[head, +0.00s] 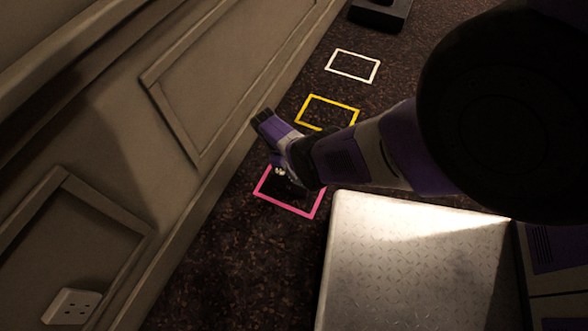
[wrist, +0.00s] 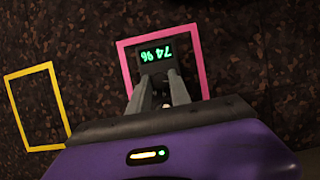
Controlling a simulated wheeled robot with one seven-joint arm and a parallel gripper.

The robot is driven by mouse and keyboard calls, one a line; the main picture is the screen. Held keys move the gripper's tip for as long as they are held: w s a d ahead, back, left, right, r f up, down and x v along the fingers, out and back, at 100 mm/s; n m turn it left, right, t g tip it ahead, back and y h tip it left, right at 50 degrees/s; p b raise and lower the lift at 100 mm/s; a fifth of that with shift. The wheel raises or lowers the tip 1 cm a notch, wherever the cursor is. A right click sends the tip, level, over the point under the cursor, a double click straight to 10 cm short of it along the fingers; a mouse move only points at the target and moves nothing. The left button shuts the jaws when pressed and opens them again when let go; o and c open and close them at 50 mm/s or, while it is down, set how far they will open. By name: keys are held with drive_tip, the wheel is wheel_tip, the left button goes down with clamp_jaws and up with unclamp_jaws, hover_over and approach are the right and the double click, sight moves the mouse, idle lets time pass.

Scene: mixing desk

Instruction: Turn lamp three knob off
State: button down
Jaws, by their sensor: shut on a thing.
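A pink square outline (head: 289,212) lies on the dark speckled surface, and it also shows in the wrist view (wrist: 197,68). Inside it is a small dark unit with a lit green digital display (wrist: 155,54), whose digits appear upside down. My gripper (head: 284,178) reaches down into the pink outline. In the wrist view my gripper's two grey fingers (wrist: 158,80) close together just below the display. They are shut on a small part of the unit, seemingly its knob, which the fingers mostly hide. Which lamp this knob belongs to is not readable.
A yellow outline (head: 309,97) and a white outline (head: 373,72) lie farther up the surface. A black object (head: 381,13) sits at the top edge. A panelled wall (head: 190,110) with a white socket (head: 71,306) runs along the left.

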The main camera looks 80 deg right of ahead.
idle(0.4)
drive_tip(key=c, duration=1.2)
unclamp_jaws()
drive_tip(key=p+v, duration=0.4)
drive_tip(key=v, duration=0.3)
drive_tip(key=shift+r, duration=0.3)
drive_tip(key=shift+w+d, duration=0.1)
drive_tip(key=shift+w, duration=0.1)
